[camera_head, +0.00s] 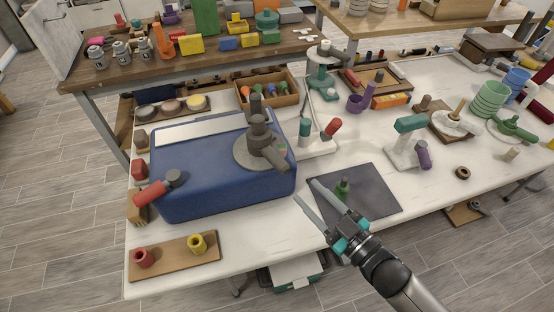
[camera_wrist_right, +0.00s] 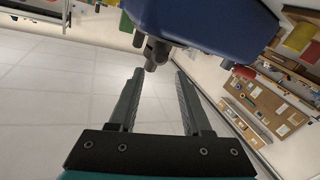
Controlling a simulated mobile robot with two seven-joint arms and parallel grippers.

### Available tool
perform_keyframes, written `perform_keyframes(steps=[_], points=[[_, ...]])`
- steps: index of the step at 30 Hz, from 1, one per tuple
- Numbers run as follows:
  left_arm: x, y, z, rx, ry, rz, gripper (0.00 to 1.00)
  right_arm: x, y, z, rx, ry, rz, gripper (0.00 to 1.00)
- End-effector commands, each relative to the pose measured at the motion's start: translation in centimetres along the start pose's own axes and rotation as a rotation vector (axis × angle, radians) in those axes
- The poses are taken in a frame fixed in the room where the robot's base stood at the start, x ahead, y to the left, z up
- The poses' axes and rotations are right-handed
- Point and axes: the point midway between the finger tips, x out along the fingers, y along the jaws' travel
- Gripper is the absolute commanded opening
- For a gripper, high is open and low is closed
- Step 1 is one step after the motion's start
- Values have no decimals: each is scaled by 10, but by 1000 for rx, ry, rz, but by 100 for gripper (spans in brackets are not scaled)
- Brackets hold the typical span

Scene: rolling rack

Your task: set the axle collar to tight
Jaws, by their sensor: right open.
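The part that looks most like the axle collar is a grey round collar (camera_head: 250,152) with an upright post and a side lever (camera_head: 273,158), on the right of the blue box's top. A small green mark shows beside the lever. I cannot read a setting. In the right wrist view, a grey knobbed part (camera_wrist_right: 153,50) shows beyond the fingertips, against the blue box (camera_wrist_right: 205,18). My right gripper (camera_head: 305,190) is open and empty, just right of the blue box (camera_head: 225,190), apart from the collar. My left gripper is not in view.
A dark mat (camera_head: 375,190) with a green knob (camera_head: 343,188) lies below my right gripper. A red-handled part (camera_head: 158,188) sits at the box's left. A wooden board (camera_head: 175,262) with red and yellow cups is at front left. A white stand with a red handle (camera_head: 331,129) stands behind.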

Motion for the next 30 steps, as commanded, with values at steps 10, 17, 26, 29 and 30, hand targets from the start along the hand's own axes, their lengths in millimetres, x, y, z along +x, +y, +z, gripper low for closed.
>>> perform_keyframes(steps=[10,17,26,29,30], points=[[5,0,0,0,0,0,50,67,0,0,0,3,2,49],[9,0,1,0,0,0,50,104,0,0,0,1,1,49],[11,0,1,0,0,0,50,123,0,1,1,-2,2,49],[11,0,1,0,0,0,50,124,0,1,1,-2,1,49],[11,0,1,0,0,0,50,124,0,1,1,-2,1,49]])
